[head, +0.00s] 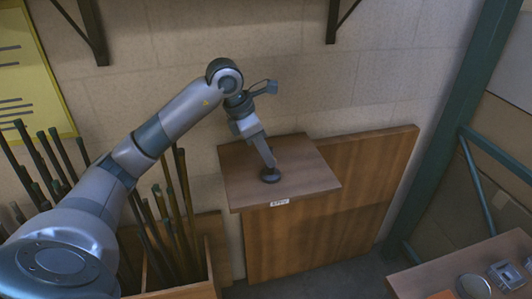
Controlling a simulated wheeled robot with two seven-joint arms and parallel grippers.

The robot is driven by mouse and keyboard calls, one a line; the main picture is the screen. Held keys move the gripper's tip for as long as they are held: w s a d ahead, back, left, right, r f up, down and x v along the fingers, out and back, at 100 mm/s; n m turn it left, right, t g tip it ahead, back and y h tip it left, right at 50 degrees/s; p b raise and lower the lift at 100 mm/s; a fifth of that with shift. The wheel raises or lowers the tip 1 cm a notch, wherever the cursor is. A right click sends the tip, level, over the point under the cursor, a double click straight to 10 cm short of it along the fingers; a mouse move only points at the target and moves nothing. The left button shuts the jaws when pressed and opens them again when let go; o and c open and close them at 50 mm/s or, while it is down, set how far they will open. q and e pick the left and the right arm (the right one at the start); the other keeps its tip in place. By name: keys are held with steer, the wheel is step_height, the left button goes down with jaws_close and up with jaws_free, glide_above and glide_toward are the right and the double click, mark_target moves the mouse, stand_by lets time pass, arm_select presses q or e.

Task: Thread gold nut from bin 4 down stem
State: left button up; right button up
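My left arm reaches in from the left to a small wooden table. My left gripper (269,161) points down just above a dark round base (270,176) that stands on this table (310,178). Its fingers look close together, but they are too small to tell if they are open or shut, or whether they hold something. The gripper covers the space above the base, and I cannot make out a stem there. I see no gold nut and no bin marked 4. My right gripper is not in view.
A second table (418,284) at the lower right carries a round silvery disc (473,287) and small grey metal box-like parts (508,274). A wooden crate (183,291) of upright rods stands at the lower left. A wooden panel (350,195) leans behind the small table.

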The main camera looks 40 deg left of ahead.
arm_select(q)
jaws_close()
steer(key=shift+w+a+m+b, duration=0.1)
steer(key=shift+m+b, duration=0.3)
steer(key=shift+m, duration=0.2)
steer(key=m+g+h, duration=0.1)
steer(key=m, duration=0.1)
steer(key=shift+w+m+b, duration=0.15)
steer(key=shift+m+b, duration=0.25)
steer(key=m, duration=0.1)
steer(key=m+g, duration=0.1)
steer(key=shift+w+a+m+h, duration=0.1)
steer(key=shift+a+m+h, duration=0.1)
steer(key=shift+m+h, duration=0.1)
steer(key=shift+b, duration=0.3)
steer(key=shift+a+f+m, duration=0.15)
steer(key=shift+f+m, duration=0.05)
steer(key=shift+m, duration=0.1)
